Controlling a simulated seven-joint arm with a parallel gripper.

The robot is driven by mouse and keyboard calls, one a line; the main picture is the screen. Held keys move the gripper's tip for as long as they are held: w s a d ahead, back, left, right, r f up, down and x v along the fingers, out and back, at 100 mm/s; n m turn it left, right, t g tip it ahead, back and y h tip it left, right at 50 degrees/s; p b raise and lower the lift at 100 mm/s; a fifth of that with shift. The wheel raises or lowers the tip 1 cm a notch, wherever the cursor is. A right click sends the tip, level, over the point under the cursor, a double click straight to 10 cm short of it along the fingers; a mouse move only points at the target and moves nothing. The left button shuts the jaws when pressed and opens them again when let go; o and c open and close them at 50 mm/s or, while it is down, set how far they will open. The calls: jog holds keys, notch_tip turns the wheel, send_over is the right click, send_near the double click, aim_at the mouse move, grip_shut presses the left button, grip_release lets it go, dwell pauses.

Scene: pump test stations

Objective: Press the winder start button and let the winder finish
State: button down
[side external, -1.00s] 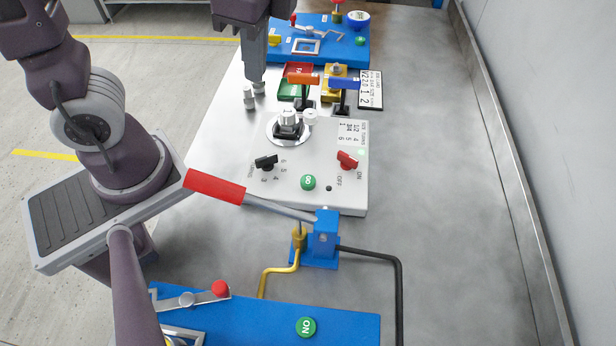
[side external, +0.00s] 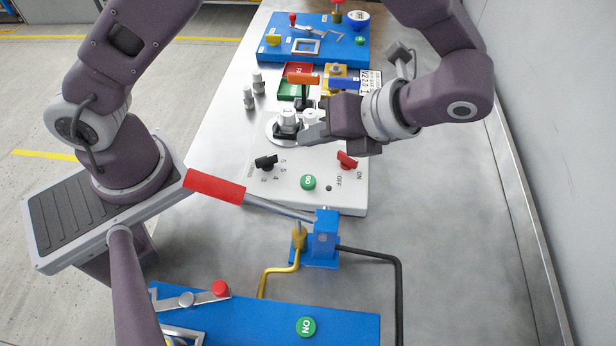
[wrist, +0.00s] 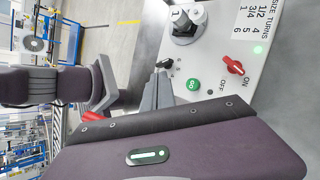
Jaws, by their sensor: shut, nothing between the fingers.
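The white winder box (side external: 225,180) stands mid-bench. Its green GO button (side external: 308,182) is on the near part of the top and also shows in the wrist view (wrist: 194,84). A black dial (side external: 266,162) is left of it and a red ON/OFF switch (side external: 347,160) right of it. A small green lamp (wrist: 258,50) glows near the size and turns label. The spindle (side external: 287,121) carries a white part. My gripper (side external: 308,136) is shut and empty, tilted sideways over the box near the spindle, apart from the GO button. My wrist hides part of the label in the side view.
A blue pump with a red lever (side external: 215,187) stands in front of the winder. A blue panel with a green ON button (side external: 306,327) is nearest. Coloured trays (side external: 296,80) and another blue station (side external: 340,47) lie behind. The right bench strip is clear.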

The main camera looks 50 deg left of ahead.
aim_at(313, 183)
notch_tip(313, 183, down, 8)
jog(key=shift+f, duration=0.1)
dwell(0.4)
jog(key=shift+f, duration=0.1)
dwell(1.8)
jog(key=shift+f, duration=0.3)
